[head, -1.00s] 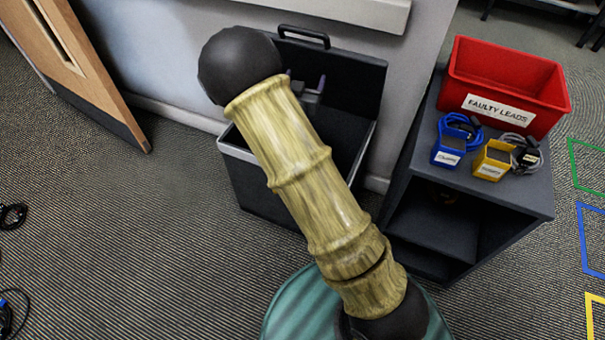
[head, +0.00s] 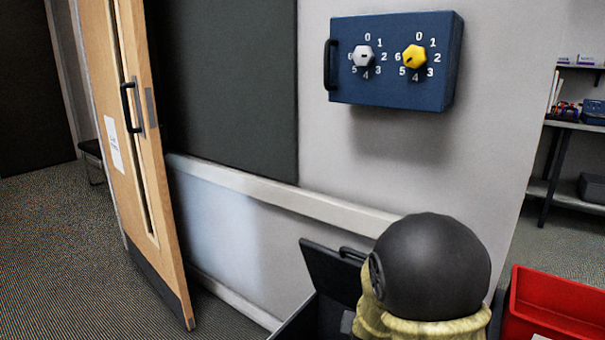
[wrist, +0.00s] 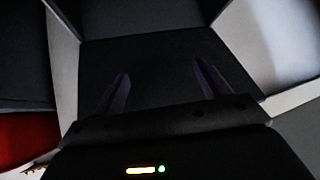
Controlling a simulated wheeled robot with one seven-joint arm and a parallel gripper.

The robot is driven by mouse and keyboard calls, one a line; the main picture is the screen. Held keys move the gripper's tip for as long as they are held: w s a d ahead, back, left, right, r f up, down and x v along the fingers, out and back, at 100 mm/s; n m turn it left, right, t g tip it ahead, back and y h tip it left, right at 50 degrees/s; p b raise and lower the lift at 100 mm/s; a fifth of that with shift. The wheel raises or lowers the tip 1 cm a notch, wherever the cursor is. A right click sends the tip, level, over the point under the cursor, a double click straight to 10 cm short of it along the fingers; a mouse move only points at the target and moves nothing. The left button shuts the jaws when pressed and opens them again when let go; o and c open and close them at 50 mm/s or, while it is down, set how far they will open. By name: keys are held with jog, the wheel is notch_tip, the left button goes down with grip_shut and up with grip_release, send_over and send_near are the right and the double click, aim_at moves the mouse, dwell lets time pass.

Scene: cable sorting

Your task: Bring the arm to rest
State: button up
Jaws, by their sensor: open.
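My gripper (wrist: 161,78) shows in the wrist view with its two dark fingers spread apart and nothing between them. It faces a dark surface with pale edges, which looks like the inside of the dark lidded box. In the head view my arm stands at the bottom right, its black rounded joint in front of the box. The gripper itself is hidden there. The dark box (head: 298,322) stands against the wall with its lid (head: 330,270) up. How deep the gripper is in the box I cannot tell.
A red bin (head: 555,300) is close right of my arm. A blue wall box (head: 390,90) with a white dial (head: 363,56) and a yellow dial (head: 413,56) hangs above. A wooden door (head: 130,120) stands ajar at left. Carpet at far left is clear.

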jog(key=s+r+n+g+y+p, duration=0.1)
jog(key=s+r+n+g+p, duration=0.2)
jog(key=s, duration=0.7)
jog(key=s+r+n+g+y+p, duration=0.1)
jog(key=s+r+g+p, duration=0.2)
jog(key=s, duration=0.7)
notch_tip(320, 180, up, 39)
jog(key=p, duration=3.6)
jog(key=shift+f+g, duration=0.2)
jog(key=shift+g, duration=0.1)
jog(key=shift+w+d, duration=0.1)
